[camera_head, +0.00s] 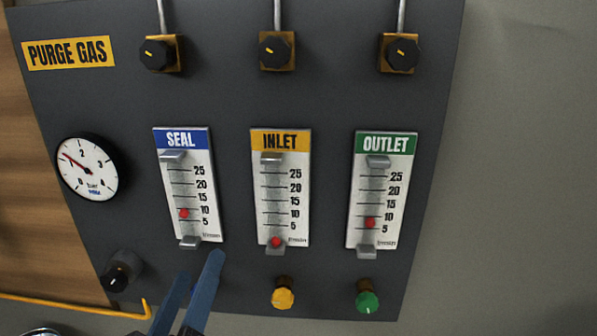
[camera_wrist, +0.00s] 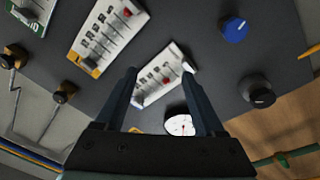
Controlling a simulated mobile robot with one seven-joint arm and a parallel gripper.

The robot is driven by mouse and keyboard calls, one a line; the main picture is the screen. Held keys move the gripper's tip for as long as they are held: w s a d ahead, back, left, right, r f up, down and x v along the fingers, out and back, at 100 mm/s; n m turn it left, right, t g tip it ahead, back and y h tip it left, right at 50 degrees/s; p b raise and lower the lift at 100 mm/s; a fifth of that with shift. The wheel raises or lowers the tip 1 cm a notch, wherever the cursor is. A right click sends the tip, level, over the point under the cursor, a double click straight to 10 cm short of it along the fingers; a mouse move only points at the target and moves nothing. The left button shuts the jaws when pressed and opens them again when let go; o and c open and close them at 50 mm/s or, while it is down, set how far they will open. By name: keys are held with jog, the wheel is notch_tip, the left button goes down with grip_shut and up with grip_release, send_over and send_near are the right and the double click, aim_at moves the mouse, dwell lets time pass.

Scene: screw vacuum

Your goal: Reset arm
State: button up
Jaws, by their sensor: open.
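My gripper (camera_head: 200,264) shows as two blue fingers at the bottom of the head view, in front of the panel below the SEAL flow meter (camera_head: 187,185). In the wrist view my gripper (camera_wrist: 160,70) is open, with nothing held between its fingers. The blue knob (camera_wrist: 235,29) stands clear of the fingers in the wrist view. In the head view no blue knob can be made out; the fingers cover the area under the SEAL meter.
The dark panel (camera_head: 230,105) also carries the INLET meter (camera_head: 281,190), OUTLET meter (camera_head: 382,190), yellow knob (camera_head: 283,298), green knob (camera_head: 367,301), black knob (camera_head: 118,277) and pressure gauge (camera_head: 87,167). Three black top knobs stick out. A yellow pipe (camera_head: 75,305) runs lower left.

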jog(key=w+d+r+m+t, duration=0.1)
jog(key=d+r+m, duration=0.15)
jog(key=r, duration=0.45)
jog(key=w+d+r+m+t, duration=0.1)
jog(key=d+r+m+t, duration=0.15)
jog(key=r, duration=0.45)
jog(key=s+d+r+m+t, duration=0.1)
jog(key=s+d+r+t, duration=0.1)
jog(key=r, duration=0.6)
jog(key=s+d+r+m+t+p, duration=0.1)
jog(key=s+d+r+t, duration=0.1)
jog(key=s+d+r, duration=0.3)
notch_tip(320, 180, up, 4)
jog(key=shift+s+d+r+m+y+p, duration=0.3)
jog(key=shift+d+m, duration=0.1)
jog(key=shift+d, duration=0.2)
jog(key=shift+f+t, duration=0.1)
jog(key=shift+t, duration=0.15)
